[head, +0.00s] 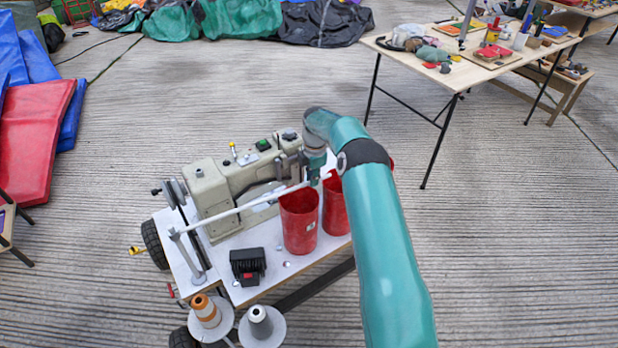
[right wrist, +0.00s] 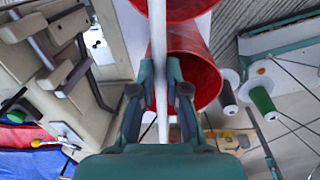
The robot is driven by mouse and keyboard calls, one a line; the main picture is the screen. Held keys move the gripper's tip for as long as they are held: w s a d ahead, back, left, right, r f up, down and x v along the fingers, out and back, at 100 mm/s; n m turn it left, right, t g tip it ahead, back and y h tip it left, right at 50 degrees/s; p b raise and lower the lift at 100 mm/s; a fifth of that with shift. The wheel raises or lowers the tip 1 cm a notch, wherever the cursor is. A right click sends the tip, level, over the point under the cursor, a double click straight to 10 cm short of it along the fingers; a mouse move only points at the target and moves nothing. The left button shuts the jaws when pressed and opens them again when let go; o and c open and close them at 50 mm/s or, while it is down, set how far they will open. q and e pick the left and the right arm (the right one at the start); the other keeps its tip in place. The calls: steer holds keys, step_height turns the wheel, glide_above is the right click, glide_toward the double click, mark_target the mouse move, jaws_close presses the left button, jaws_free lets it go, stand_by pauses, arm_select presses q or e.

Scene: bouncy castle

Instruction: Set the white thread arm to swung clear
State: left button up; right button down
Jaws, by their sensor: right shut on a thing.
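The white thread arm (head: 245,207) is a long thin rod on a post at the left of the white cart top. It slants up to the right, in front of the sewing machine and over the red cups. My right gripper (head: 317,178) is at its far right end, partly hidden by my own arm. In the right wrist view the gripper (right wrist: 160,92) is shut on the white thread arm (right wrist: 157,35), which runs between its two fingers. My left gripper is not in view.
The beige sewing machine (head: 215,200) stands behind the rod. Red cups (head: 299,222) stand close under the gripper. A black block (head: 248,262) and thread cones (head: 261,325) are at the front. A wooden table (head: 470,70) stands back right; open floor lies between.

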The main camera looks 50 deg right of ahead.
steer(key=c, duration=1.2)
jaws_free()
steer(key=shift+w, duration=0.1)
steer(key=shift+r, duration=0.15)
steer(key=r, duration=1.1)
steer(key=shift+s+a+r, duration=0.2)
steer(key=shift+s+r, duration=0.1)
steer(key=shift+s, duration=0.05)
